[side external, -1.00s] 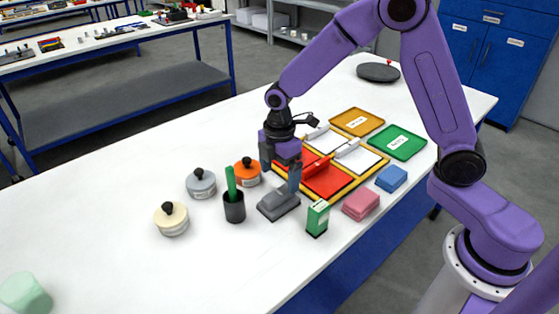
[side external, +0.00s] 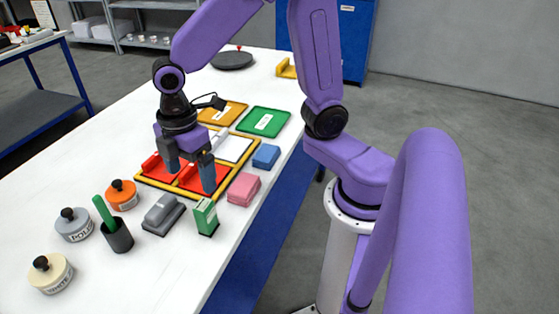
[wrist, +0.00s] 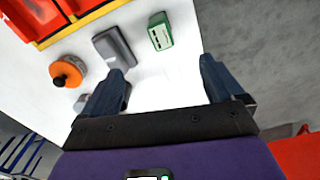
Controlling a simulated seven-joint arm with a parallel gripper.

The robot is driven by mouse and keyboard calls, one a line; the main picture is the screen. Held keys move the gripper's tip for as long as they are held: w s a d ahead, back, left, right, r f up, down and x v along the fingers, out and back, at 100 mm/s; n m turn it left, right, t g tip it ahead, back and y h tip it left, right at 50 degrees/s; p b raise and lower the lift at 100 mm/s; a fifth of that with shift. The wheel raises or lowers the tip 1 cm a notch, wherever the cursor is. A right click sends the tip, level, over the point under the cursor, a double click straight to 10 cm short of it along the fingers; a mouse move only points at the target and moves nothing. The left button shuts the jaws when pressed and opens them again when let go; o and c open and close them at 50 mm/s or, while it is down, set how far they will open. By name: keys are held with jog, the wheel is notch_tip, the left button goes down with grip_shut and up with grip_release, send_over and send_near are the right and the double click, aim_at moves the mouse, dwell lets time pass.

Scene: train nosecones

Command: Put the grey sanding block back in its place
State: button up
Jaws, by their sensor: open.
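The grey sanding block (side external: 163,214) lies on the white table between a dark cup and a green box. It also shows near the top of the wrist view (wrist: 112,46), beyond my fingers. My gripper (side external: 190,182) is open with nothing between its fingers. In the side view its fingers overlap the red front part of the yellow-edged divided tray (side external: 160,188); their height above it is hard to tell. In the wrist view my gripper (wrist: 161,70) has its fingers wide apart, with the block ahead and to the left. No place marked for the block is clearly visible.
The green box (side external: 206,218), dark cup with a green stick (side external: 118,236) and orange jar (side external: 122,195) stand near the block. Pink (side external: 243,189) and blue (side external: 266,156) blocks lie beside the tray. Grey (side external: 74,225) and cream (side external: 51,273) jars stand at left.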

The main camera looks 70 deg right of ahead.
jog(key=s+d+r+m, duration=0.1)
jog(key=s+d, duration=0.2)
jog(key=s, duration=0.5)
jog(key=s+d+m, duration=0.2)
jog(key=s+d, duration=0.2)
jog(key=s, duration=0.4)
jog(key=shift+s+r, duration=0.3)
jog(key=shift+r, duration=0.05)
